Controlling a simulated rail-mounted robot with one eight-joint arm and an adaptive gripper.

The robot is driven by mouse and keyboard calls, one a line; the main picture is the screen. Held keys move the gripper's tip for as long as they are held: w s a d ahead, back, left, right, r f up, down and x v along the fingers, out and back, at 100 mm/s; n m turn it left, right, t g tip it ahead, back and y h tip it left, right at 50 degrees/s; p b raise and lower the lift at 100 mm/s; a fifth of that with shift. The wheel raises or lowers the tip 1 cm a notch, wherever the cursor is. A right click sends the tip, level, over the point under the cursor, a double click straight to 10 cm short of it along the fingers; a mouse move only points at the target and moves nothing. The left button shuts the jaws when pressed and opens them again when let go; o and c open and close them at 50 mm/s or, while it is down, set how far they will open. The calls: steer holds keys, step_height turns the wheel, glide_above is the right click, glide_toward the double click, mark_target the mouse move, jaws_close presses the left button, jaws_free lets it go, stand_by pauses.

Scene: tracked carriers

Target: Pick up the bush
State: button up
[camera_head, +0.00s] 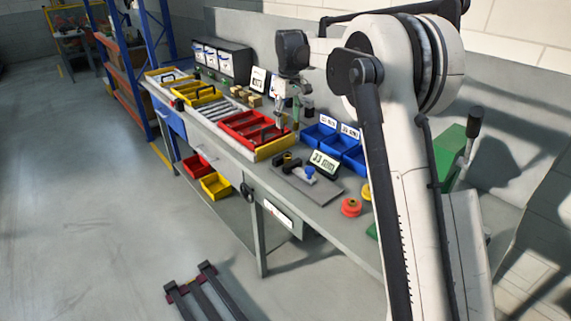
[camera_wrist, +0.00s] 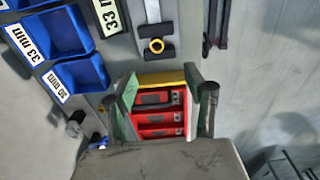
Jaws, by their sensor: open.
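My gripper (camera_head: 287,117) hangs over the near end of the red tray (camera_head: 236,119) on the workbench. In the wrist view my gripper (camera_wrist: 162,92) has its fingers apart, with the red tray (camera_wrist: 171,132) showing between them, below. Dark parts (camera_wrist: 155,98) lie in the tray's compartments; they are too small to identify for sure. I cannot tell for sure which of these is the bush. Nothing is held between the fingers.
Blue bins (camera_wrist: 82,76) with size labels stand beside the tray. A plate with a blue-knobbed part (camera_head: 309,172) and a red round part (camera_head: 350,207) are farther along the bench. Yellow trays (camera_head: 196,93) lie at its far end. The floor in front is mostly clear.

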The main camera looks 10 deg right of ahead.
mark_target(287, 156)
steer(key=shift+n+g, duration=0.3)
steer(key=shift+n, duration=0.1)
steer(key=f, duration=0.4)
steer(key=w+f, duration=0.1)
steer(key=f, duration=0.3)
steer(key=w+f, duration=0.1)
steer(key=f, duration=0.3)
steer(key=shift+a+f, duration=0.2)
steer(key=shift+a, duration=0.05)
steer(key=shift+d+f, duration=0.2)
steer(key=shift+f, duration=1.15)
steer(key=shift+d+f, duration=0.2)
steer(key=shift+f, duration=1.1)
jaws_close()
steer(key=shift+r, duration=0.1)
